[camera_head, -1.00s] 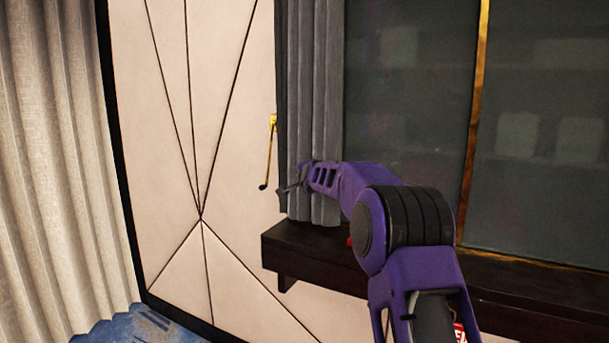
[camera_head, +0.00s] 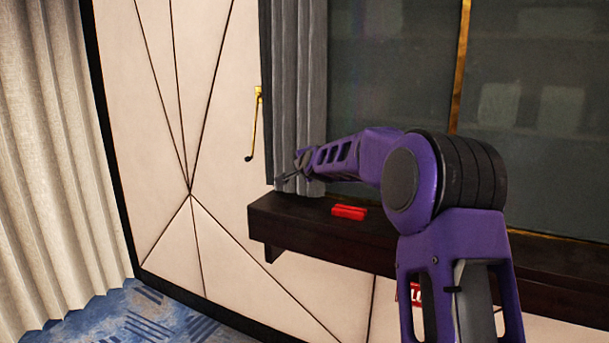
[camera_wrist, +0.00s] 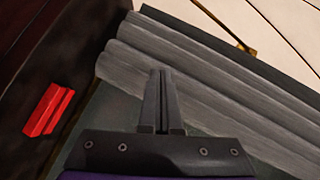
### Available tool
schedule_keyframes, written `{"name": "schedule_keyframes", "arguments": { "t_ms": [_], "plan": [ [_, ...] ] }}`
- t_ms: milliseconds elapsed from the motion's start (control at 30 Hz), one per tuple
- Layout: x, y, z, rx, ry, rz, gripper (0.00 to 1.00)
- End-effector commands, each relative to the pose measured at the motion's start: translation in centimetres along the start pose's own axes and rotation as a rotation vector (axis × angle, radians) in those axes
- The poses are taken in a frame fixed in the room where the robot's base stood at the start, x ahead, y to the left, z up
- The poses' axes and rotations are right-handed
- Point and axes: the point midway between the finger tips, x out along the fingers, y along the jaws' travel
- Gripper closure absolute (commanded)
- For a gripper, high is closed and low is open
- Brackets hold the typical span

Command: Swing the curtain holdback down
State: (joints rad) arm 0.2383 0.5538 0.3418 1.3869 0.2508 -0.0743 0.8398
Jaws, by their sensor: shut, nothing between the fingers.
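The curtain holdback (camera_head: 254,124) is a thin brass arm with a dark tip, hanging from a small brass mount on the pale wall panel, left of the grey curtain. It points down, leaning slightly left. In the wrist view a brass piece of it (camera_wrist: 250,48) shows at the top right, beyond the curtain. The grey curtain (camera_head: 298,90) hangs in folds beside the dark window; it also fills the middle of the wrist view (camera_wrist: 215,85). My gripper (camera_head: 280,180) is shut and empty, in front of the curtain's lower part, below and right of the holdback and apart from it.
A dark wooden ledge (camera_head: 300,225) runs below the window, under my arm. A red object (camera_head: 349,212) lies on it, also seen in the wrist view (camera_wrist: 48,109). A cream curtain (camera_head: 50,150) hangs at far left. Blue patterned floor (camera_head: 150,320) shows lower left.

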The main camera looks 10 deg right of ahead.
Motion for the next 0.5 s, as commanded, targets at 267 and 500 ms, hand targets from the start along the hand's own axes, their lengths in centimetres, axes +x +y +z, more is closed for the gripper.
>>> {"name": "schedule_keyframes", "arguments": {
  "t_ms": [267, 500],
  "plan": [
    [-3.3, 1.8, 0.4, 0.001, 0.001, 0.001, 1.00],
    [-4.3, 2.4, 0.8, 0.001, -0.001, 0.000, 1.00]
  ]
}}
